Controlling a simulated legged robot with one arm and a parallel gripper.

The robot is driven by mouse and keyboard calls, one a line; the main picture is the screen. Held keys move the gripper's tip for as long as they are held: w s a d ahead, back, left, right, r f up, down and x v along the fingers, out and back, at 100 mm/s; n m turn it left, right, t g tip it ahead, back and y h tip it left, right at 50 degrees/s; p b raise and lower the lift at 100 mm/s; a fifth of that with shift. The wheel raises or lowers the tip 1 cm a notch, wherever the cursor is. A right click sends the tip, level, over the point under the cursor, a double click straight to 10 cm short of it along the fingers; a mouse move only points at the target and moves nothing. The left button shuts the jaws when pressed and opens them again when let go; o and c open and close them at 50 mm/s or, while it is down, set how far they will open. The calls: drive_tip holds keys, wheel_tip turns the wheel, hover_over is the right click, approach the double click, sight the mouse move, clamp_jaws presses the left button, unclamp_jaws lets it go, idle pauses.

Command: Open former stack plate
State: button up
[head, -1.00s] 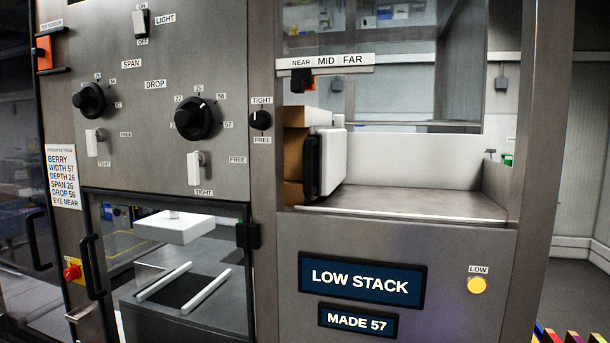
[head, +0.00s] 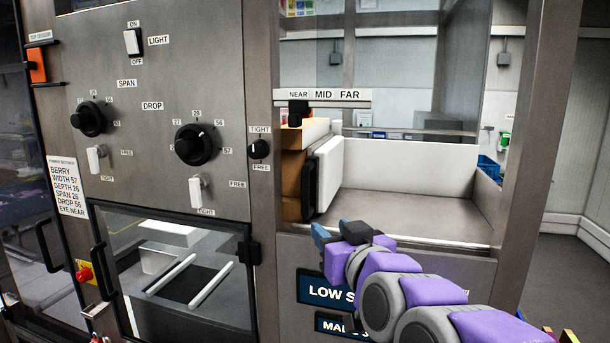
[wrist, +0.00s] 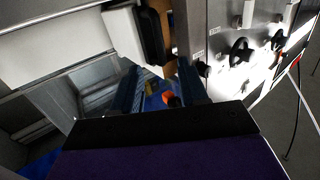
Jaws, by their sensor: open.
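The white stack plate (head: 328,172) stands upright in the bay at the left, with a black handle (head: 309,190) on its near side. A brown block (head: 291,178) sits to the left of the plate. My gripper (head: 340,233) is at the front of the bay, below and right of the handle. In the wrist view my gripper (wrist: 158,82) shows two blue fingers spread apart with nothing held between them. The plate (wrist: 122,30) and handle (wrist: 152,35) show beyond the fingertips there, apart from them.
The bay floor (head: 430,207) right of the plate is bare. A metal post (head: 262,110) and panel with knobs (head: 190,146) stand to the left.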

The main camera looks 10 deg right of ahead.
sight(307, 193)
drive_tip(key=shift+t, duration=0.3)
drive_tip(key=w, duration=0.5)
drive_tip(key=w+a+r+p, duration=0.1)
drive_tip(key=w, duration=0.5)
drive_tip(key=w+a+p, duration=0.1)
drive_tip(key=w, duration=0.5)
drive_tip(key=shift+w+r, duration=0.2)
drive_tip(key=shift+r, duration=0.05)
drive_tip(key=shift+d, duration=0.1)
clamp_jaws()
